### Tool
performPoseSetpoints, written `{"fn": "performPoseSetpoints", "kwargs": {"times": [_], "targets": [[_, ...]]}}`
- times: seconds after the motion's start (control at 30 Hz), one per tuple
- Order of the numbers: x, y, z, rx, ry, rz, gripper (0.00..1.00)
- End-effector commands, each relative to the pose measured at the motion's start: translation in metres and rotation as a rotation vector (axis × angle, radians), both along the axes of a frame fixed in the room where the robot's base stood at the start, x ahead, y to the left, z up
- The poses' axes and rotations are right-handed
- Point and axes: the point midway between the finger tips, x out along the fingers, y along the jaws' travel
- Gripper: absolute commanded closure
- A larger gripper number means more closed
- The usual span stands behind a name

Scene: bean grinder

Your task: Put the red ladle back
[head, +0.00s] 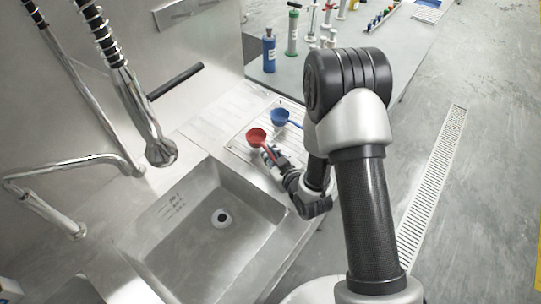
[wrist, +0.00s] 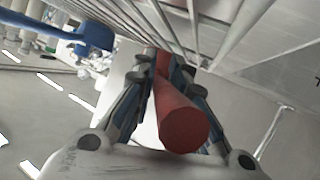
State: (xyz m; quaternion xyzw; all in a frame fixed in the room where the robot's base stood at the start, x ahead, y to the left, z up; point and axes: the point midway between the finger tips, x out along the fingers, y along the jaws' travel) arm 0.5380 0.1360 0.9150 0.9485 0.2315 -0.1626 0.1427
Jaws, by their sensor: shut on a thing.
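The red ladle (head: 257,136) shows in the head view at the edge of the ribbed drainboard (head: 238,143), its bowl by the far side of the sink. My gripper (head: 270,157) is shut on its handle. In the wrist view, the red handle (wrist: 181,122) lies between the two fingers of my gripper (wrist: 165,75), its round end toward the camera. The ladle's bowl is hidden in the wrist view. I cannot tell whether the ladle touches the drainboard.
A blue ladle (head: 281,117) is close beside the red one, to its right; blue also shows in the wrist view (wrist: 92,34). The empty sink (head: 215,235) lies in front. A tap (head: 160,150) hangs at left. Bottles, one blue (head: 269,52), stand on the table behind.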

Motion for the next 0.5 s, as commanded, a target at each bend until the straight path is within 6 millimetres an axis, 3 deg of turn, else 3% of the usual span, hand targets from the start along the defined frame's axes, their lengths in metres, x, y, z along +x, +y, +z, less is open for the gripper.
{"fn": "performPoseSetpoints", "kwargs": {"times": [0.23,0.27,0.5], "targets": [[0.0,0.0,-0.0041,0.0,-0.001,0.0,1.0],[-0.0003,0.0,-0.0033,0.0,0.001,0.0,0.85],[-0.0004,0.0,-0.0027,0.0,0.001,0.0,0.69]]}}
